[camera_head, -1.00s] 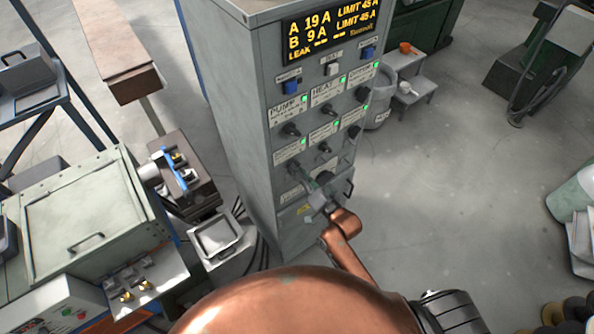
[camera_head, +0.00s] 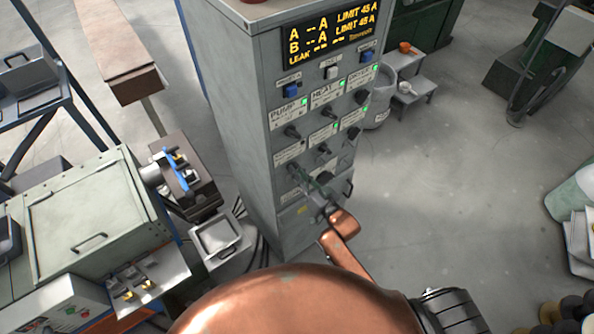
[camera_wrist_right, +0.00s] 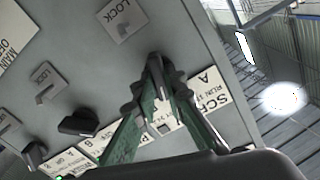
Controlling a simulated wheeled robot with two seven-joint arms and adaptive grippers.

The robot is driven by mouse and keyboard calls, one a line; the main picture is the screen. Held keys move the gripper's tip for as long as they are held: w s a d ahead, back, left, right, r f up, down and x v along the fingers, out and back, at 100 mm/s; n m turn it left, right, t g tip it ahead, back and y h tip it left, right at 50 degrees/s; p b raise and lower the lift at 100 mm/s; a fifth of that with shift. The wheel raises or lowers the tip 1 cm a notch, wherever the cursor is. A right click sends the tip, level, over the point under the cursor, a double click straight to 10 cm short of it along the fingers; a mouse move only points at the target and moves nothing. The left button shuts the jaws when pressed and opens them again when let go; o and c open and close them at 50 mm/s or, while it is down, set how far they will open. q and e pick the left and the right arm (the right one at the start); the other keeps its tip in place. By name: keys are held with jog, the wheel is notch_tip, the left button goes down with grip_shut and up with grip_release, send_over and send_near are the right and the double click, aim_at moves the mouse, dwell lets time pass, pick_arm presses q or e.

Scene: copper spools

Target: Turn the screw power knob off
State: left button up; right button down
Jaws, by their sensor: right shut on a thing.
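The grey control cabinet (camera_head: 243,120) stands in the middle of the head view. My right gripper (camera_head: 304,178) reaches its front at the left knob of the lower knob row. In the right wrist view my right gripper (camera_wrist_right: 157,85) is shut on a dark knob (camera_wrist_right: 155,65), its green fingers on either side. My left gripper is not in view.
Other dark knobs (camera_head: 292,132) and blue buttons (camera_head: 290,89) sit close by on the panel. The lit display (camera_head: 330,32) shows dashes for A and B. A green machine (camera_head: 90,205) and small tray (camera_head: 217,238) stand left.

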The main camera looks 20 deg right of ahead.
jog(key=shift+n+p, duration=0.3)
jog(key=shift+n, duration=1.4)
jog(key=shift+a, duration=0.1)
jog(key=c, duration=2)
grip_release()
jog(key=shift+s, duration=0.1)
jog(key=v, duration=1.2)
jog(key=shift+r, duration=0.1)
